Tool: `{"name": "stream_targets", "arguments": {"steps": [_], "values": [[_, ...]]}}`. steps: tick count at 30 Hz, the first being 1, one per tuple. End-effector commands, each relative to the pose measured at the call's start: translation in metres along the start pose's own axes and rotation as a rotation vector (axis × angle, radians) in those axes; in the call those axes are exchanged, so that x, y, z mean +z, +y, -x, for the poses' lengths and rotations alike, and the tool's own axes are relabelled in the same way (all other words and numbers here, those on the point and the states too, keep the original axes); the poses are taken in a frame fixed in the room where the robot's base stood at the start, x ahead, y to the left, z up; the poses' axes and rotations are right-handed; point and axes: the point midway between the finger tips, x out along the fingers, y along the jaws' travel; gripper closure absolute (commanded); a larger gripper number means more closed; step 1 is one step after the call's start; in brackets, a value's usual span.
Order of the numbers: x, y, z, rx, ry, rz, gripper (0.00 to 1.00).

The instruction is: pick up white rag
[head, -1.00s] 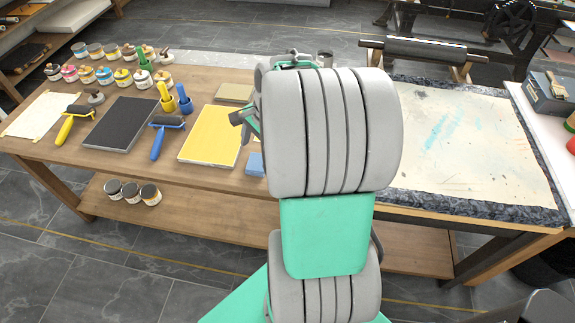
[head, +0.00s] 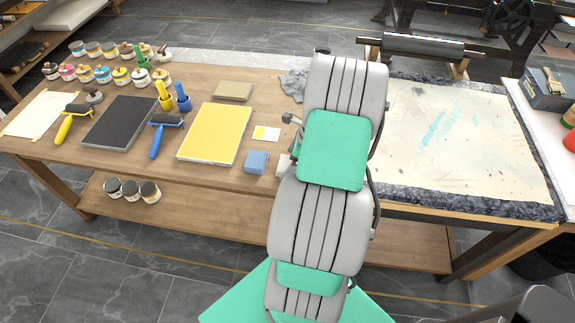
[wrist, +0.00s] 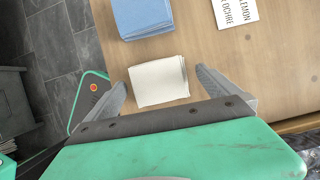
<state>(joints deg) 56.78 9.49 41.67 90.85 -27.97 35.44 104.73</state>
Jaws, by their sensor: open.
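The white rag (wrist: 158,81) is a folded cream-white cloth lying flat at the front edge of the wooden table, seen in the wrist view. In the head view only a sliver of the white rag (head: 283,165) shows beside my arm. My gripper (wrist: 161,83) is open in the wrist view, with one finger on each side of the rag. The fingers look apart from it, and their height above it is hard to tell.
A folded blue cloth (wrist: 142,16) lies just beyond the white rag, with a lettered card (wrist: 236,11) to its right. A yellow panel (head: 215,133) and a grey crumpled rag (head: 294,84) are also on the table (head: 200,182). The table edge runs close by the white rag.

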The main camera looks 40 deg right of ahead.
Motion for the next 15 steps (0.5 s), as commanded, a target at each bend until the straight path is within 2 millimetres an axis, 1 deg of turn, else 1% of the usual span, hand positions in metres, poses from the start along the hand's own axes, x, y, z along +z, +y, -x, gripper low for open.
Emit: {"name": "stream_targets", "arguments": {"steps": [2, 15], "values": [[-0.0001, 0.0001, 0.0, 0.0, 0.0, 0.0, 0.02], [-0.0001, 0.0002, 0.0004, 0.001, 0.0, 0.0, 0.38]]}}
